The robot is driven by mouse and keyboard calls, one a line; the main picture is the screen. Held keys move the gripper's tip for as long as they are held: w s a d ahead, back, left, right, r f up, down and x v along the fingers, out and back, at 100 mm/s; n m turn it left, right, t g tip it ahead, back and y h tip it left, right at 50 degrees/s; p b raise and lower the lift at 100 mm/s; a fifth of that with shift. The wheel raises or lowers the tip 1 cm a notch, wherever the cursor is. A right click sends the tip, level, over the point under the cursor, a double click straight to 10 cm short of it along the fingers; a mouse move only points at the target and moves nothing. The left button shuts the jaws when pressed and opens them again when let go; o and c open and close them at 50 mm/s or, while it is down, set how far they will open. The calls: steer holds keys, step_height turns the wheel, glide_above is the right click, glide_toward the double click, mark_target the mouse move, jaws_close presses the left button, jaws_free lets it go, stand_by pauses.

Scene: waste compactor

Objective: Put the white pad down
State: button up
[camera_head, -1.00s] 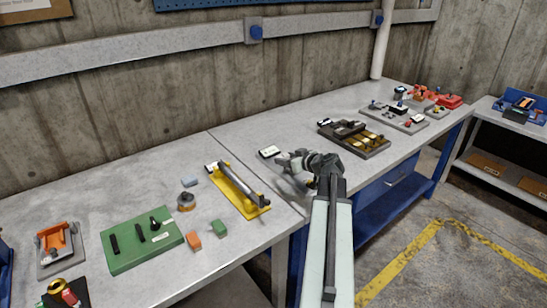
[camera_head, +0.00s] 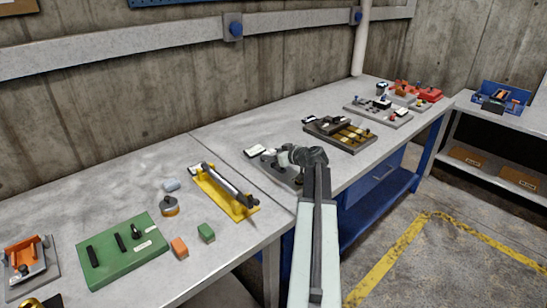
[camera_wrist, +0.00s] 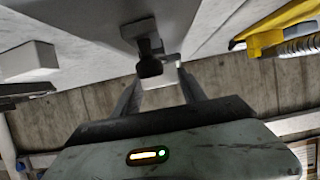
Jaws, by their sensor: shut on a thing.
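The white pad (camera_wrist: 166,77) shows in the wrist view between my two fingertips. My gripper (camera_wrist: 160,88) is shut on it. A grey fixture with a dark knob (camera_wrist: 149,66) sits right beyond the pad and partly covers it; I cannot tell whether they touch. In the head view my gripper (camera_head: 284,157) is low over the grey fixture plate (camera_head: 284,176), near the front of the bench. My wrist hides part of this plate, and the pad cannot be made out clearly there.
A yellow fixture with a grey cylinder (camera_head: 228,190) stands left of my gripper. A dark tray with yellow slots (camera_head: 345,138) is to the right. A small black-edged label (camera_head: 257,151) lies behind. A green board (camera_head: 120,250) and small blocks lie further left. Clear bench remains along the wall.

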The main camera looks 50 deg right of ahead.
steer(key=shift+f+b, duration=0.65)
steer(key=o, duration=1.4)
steer(key=shift+c, duration=0.2)
steer(key=shift+r, duration=0.2)
steer(key=shift+s+a+r+p, duration=0.1)
steer(key=shift+s+r+p, duration=0.55)
steer(key=shift+r+p, duration=0.45)
steer(key=p+v, duration=0.3)
steer(key=v, duration=0.7)
steer(key=shift+s+f+p, duration=0.3)
steer(key=shift+p, duration=0.05)
